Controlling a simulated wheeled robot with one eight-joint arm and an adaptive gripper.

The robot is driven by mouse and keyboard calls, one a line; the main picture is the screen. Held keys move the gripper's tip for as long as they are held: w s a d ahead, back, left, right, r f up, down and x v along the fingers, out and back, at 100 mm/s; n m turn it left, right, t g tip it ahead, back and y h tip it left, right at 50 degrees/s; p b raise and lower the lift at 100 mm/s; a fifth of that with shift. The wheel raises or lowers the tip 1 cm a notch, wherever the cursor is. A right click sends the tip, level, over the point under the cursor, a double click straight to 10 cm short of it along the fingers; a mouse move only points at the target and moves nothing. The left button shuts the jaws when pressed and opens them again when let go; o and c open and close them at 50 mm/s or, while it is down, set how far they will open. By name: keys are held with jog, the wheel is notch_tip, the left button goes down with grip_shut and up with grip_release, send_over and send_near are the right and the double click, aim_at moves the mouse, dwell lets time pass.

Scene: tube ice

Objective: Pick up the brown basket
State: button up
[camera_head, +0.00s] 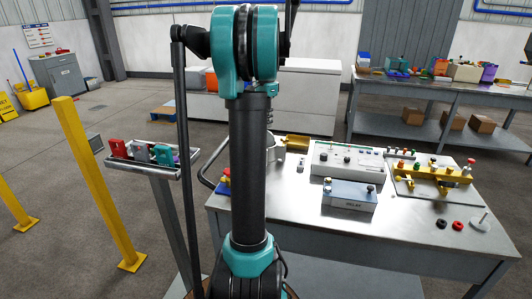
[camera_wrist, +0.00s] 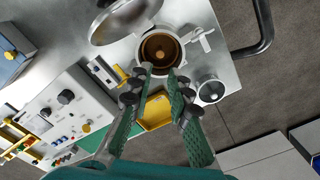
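The brown basket (camera_wrist: 161,50) shows in the wrist view as a round brown cup with a dark inside. It sits inside a pale round housing whose grey disc-shaped lid (camera_wrist: 118,20) is swung aside at the upper left. My gripper (camera_wrist: 158,72) is open, with its two green fingers apart and their tips over the near edge of the basket. I cannot tell whether the tips touch it. In the head view my arm hides the gripper and the basket.
A yellow tray (camera_wrist: 155,110) lies below the fingers, with a white instrument box (camera_wrist: 62,105) to its left. A knobbed metal cylinder (camera_wrist: 210,90) stands right of the gripper. A bent dark rail (camera_wrist: 262,32) runs past the table edge. The workbench (camera_head: 385,232) has clear room at its front.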

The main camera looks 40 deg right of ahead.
notch_tip(320, 180, down, 12)
jog(key=shift+d+r, duration=0.15)
jog(key=shift+r, duration=0.05)
dwell(0.4)
grip_shut()
